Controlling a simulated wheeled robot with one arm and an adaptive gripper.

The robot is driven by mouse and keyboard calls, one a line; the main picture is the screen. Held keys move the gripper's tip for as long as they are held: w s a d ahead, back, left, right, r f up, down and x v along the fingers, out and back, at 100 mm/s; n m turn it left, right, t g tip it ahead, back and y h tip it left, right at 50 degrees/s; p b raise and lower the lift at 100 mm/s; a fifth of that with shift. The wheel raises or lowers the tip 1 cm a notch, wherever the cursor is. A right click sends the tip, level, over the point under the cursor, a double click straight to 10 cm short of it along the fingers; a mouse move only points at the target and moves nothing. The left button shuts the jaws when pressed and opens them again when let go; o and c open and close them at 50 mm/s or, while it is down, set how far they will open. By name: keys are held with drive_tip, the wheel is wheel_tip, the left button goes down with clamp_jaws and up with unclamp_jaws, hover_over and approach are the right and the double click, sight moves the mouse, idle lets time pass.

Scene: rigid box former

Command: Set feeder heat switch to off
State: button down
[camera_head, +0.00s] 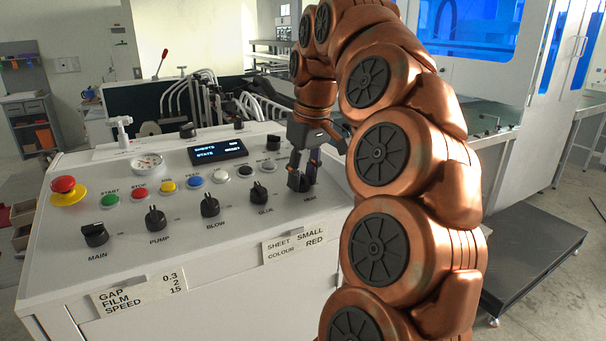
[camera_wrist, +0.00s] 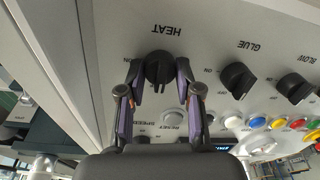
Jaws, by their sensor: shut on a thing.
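The feeder heat switch (camera_wrist: 158,68) is a black rotary knob under the label HEAT in the wrist view, with an ON mark beside it. My gripper (camera_wrist: 160,80) has one finger on each side of this knob and is shut on it. In the head view my gripper (camera_head: 302,184) points down at the right end of the knob row and hides most of the knob. The knob's exact angle is hard to tell.
The glue knob (camera_head: 260,192), blow knob (camera_head: 210,206), pump knob (camera_head: 155,218) and main knob (camera_head: 95,235) stand left of my gripper. Coloured push buttons, a round gauge (camera_head: 147,164) and a display (camera_head: 217,150) lie behind. A red emergency stop (camera_head: 64,185) sits far left.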

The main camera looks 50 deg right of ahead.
drive_tip(key=c, duration=0.8)
unclamp_jaws()
